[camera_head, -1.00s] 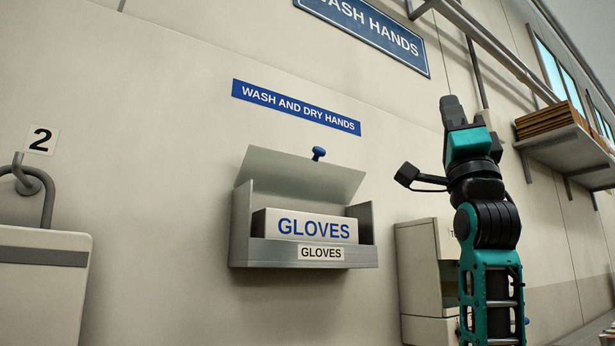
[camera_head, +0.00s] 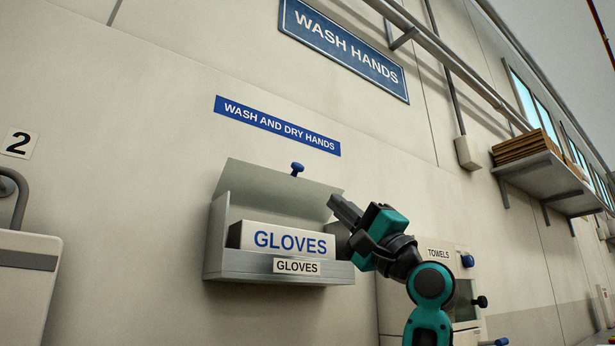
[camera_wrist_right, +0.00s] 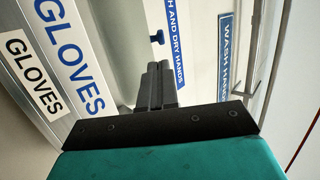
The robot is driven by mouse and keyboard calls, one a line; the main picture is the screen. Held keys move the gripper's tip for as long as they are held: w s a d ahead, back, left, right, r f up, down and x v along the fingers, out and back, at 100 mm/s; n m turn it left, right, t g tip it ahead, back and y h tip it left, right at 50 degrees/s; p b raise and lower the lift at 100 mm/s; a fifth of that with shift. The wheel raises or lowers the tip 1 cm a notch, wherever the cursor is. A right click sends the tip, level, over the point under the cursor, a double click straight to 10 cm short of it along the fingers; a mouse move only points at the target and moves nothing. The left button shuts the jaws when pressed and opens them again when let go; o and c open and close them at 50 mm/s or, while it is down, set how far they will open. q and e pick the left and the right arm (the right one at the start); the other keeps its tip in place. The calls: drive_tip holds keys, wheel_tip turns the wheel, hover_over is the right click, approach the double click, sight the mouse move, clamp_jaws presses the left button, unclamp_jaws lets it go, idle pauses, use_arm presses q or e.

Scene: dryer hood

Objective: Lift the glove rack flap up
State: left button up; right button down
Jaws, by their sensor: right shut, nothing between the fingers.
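The glove rack (camera_head: 216,262) is a grey metal tray on the wall with a GLOVES label. A white GLOVES box (camera_head: 284,240) sits in it. The grey flap (camera_head: 265,190) is raised and tilted back above the box, with a blue knob (camera_head: 297,169) at its upper edge. My right gripper (camera_head: 336,203) is shut and empty at the right end of the rack, close to the flap's right corner; I cannot tell if it touches. In the right wrist view, the shut fingers (camera_wrist_right: 159,86) point toward the flap (camera_wrist_right: 117,45) and blue knob (camera_wrist_right: 157,37). My left gripper is not in view.
A TOWELS dispenser (camera_head: 440,253) with a blue knob is on the wall behind my right arm. A shelf with brown stacked items (camera_head: 524,147) is at the right. A white unit (camera_head: 30,290) stands at the left.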

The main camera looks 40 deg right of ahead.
sight(300, 170)
use_arm(q)
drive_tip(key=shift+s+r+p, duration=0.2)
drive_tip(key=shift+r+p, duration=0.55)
drive_tip(key=shift+p, duration=0.05)
use_arm(e)
drive_tip(key=x, duration=1)
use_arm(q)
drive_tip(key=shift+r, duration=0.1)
